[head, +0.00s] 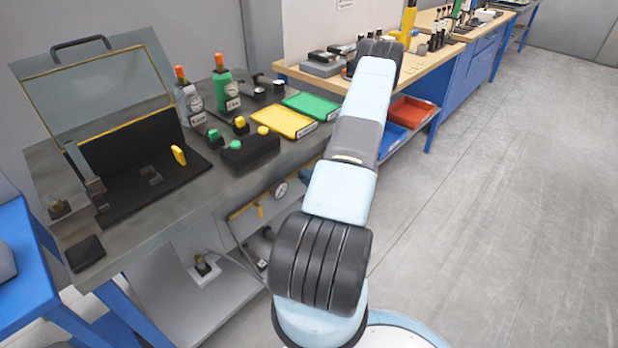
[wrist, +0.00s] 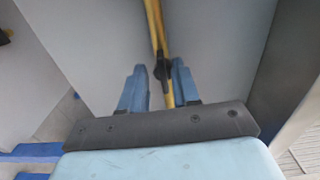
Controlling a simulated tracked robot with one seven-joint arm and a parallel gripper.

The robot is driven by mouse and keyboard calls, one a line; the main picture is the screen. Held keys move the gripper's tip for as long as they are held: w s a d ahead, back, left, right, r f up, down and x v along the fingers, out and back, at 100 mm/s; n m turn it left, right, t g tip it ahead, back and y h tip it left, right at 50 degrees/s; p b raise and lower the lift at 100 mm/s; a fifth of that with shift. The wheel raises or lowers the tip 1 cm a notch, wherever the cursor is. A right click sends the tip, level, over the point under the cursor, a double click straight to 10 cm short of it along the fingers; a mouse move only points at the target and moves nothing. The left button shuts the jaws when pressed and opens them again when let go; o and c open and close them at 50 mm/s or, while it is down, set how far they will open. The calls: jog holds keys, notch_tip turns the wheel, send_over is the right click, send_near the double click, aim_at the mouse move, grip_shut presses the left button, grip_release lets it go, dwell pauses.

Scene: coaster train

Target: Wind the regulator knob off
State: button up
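A black knob-like part (wrist: 161,72) sits on a yellow pipe (wrist: 154,25) in the wrist view; I cannot tell for sure that it is the regulator knob. My gripper (wrist: 158,74) has two blue fingers, one on each side of this part. They are apart, with a visible gap on each side. How deep the part sits between them is unclear. In the head view, a yellow pipe (head: 238,211) and a round gauge (head: 281,189) show under the bench.
The floor (head: 500,200) at right is clear.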

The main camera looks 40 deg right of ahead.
jog(key=o, duration=0.4)
jog(key=shift+d, duration=0.1)
jog(key=s, duration=0.9)
jog(key=s+d, duration=0.1)
jog(key=s, duration=0.3)
jog(key=shift+s, duration=0.35)
